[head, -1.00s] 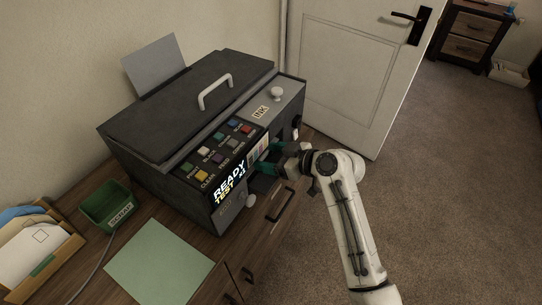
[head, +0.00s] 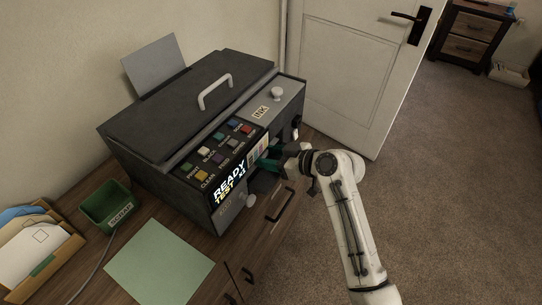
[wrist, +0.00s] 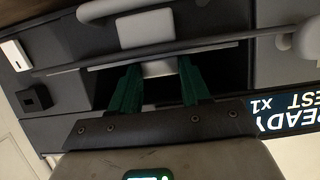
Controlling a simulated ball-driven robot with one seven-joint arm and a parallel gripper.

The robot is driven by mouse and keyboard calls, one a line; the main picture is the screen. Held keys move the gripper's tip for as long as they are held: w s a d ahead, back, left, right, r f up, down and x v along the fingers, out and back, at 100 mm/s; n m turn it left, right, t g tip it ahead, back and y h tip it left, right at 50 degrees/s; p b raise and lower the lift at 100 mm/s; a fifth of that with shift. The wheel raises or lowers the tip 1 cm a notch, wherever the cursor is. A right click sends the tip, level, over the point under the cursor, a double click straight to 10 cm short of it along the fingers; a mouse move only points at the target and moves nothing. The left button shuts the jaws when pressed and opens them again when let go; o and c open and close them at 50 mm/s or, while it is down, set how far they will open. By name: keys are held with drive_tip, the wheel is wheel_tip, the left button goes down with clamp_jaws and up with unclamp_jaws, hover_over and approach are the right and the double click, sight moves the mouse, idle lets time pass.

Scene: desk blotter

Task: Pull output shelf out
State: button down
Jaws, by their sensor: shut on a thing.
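The dark printer (head: 190,125) stands on the wooden desk with its front panel lit "READY". The output shelf's pale grey tab (wrist: 158,69) shows in the wrist view at a dark slot in the printer's front. My gripper (head: 268,164) is at that slot, below the coloured strips. In the wrist view my gripper (wrist: 158,75) has its green fingers on both sides of the tab, shut on it. The shelf appears to be inside the slot; most of it is hidden. In the head view the fingers and the printer's front edge hide the tab.
A green sheet (head: 160,262) lies on the desk in front of the printer. A green box (head: 105,208) and a wooden tray (head: 62,252) with papers are at left. Drawer handles (head: 280,205) are below my gripper. A white door (head: 345,75) stands behind.

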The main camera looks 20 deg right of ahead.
drive_tip(key=s+d, duration=1.1)
drive_tip(key=s, duration=0.4)
drive_tip(key=shift+p, duration=0.45)
drive_tip(key=c, duration=0.5)
unclamp_jaws()
drive_tip(key=v, duration=1)
drive_tip(key=shift+s+d, duration=0.2)
drive_tip(key=shift+s, duration=0.1)
